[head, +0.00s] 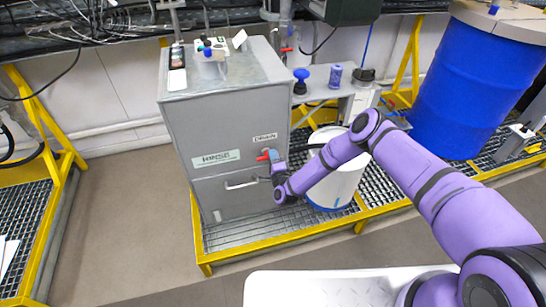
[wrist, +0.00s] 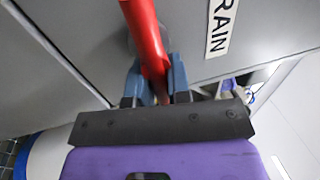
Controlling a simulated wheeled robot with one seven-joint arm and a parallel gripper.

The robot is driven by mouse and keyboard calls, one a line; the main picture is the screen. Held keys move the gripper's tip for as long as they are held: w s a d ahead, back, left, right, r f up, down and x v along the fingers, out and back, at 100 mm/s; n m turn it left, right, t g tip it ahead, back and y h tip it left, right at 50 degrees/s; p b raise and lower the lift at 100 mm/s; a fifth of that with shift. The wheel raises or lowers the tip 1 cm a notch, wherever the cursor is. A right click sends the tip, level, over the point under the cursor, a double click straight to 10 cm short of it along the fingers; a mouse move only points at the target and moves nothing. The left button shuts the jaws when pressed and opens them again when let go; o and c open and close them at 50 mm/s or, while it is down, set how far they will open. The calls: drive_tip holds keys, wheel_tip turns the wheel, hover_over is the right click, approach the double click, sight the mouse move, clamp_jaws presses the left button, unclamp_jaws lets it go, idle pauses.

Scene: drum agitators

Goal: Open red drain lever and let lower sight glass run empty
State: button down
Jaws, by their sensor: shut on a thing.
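The red drain lever (head: 262,156) is on the front of the grey rinse cabinet (head: 222,130), just below the DRAIN label (head: 265,138). In the wrist view the red lever (wrist: 145,35) runs down between the blue-grey fingers of my gripper (wrist: 157,85). My gripper (head: 276,160) is shut on the lever in the head view too. The DRAIN label (wrist: 222,28) shows beside the lever in the wrist view. I cannot make out a lower sight glass in either view.
The cabinet stands on a yellow-framed grating (head: 260,238). A white drum (head: 335,185) stands close to its right, behind my arm. A large blue drum (head: 455,85) is farther right. A drawer handle (head: 241,184) sits below the lever.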

drive_tip(key=shift+f, duration=0.1)
drive_tip(key=c, duration=1.1)
unclamp_jaws()
drive_tip(key=v, duration=1.1)
